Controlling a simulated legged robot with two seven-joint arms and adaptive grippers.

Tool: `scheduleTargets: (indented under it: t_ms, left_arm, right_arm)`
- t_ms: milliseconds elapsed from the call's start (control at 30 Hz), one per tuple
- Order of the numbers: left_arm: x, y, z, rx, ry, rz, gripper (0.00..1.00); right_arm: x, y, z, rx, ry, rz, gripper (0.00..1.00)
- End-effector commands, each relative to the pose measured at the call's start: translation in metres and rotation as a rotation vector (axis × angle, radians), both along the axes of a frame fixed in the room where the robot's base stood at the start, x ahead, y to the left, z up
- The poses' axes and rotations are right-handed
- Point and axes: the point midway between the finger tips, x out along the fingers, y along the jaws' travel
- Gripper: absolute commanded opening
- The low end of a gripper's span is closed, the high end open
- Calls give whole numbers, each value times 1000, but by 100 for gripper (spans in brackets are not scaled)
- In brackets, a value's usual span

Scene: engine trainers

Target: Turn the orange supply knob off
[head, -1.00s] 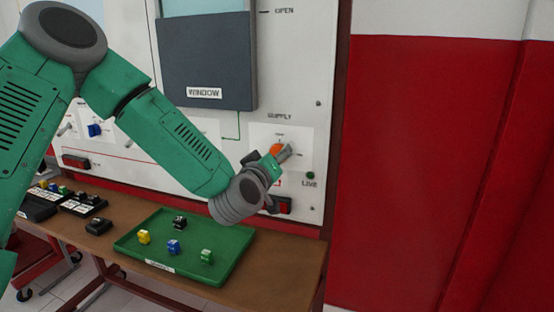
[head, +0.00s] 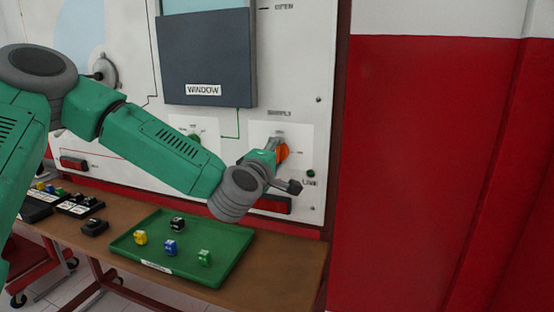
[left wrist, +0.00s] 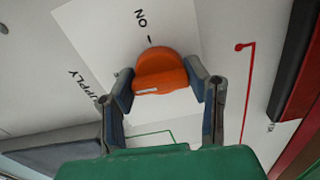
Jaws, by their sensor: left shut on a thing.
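The orange supply knob (head: 283,151) is on a white plate on the upright panel, under the word SUPPLY. In the left wrist view the knob (left wrist: 162,70) sits between the two fingers, with the word ON and a short tick beside its rounded end. A small pale mark shows on its side nearest my palm. My left gripper (left wrist: 166,88) is shut on the knob, one fingertip against each side. In the head view the left gripper (head: 282,163) partly covers the knob and its plate. My right gripper is not in view.
A small green lamp (head: 311,174) and a red switch (head: 274,204) are beside and below the knob. A green tray (head: 222,256) with several coloured blocks stands on the brown bench (head: 289,272) below. A grey WINDOW flap (head: 207,55) is above left. A red wall is to the right.

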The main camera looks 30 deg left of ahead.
Motion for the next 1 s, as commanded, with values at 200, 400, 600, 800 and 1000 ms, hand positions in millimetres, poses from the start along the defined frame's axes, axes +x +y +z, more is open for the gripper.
scheduleTargets:
  t_ms: [200,400,600,800,1000]
  left_arm:
    - [-1,1,-8,-78,-2,0,14]
    - [-1,1,-8,-105,-8,0,14]
    - [-2,1,-8,-109,-8,0,14]
    - [-2,1,-8,-108,-6,1,46]
    - [-1,0,-5,-107,-13,1,65]
  right_arm:
    - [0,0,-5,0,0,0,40]
    - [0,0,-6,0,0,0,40]
    - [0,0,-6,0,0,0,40]
    - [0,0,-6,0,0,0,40]
    - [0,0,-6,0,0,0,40]
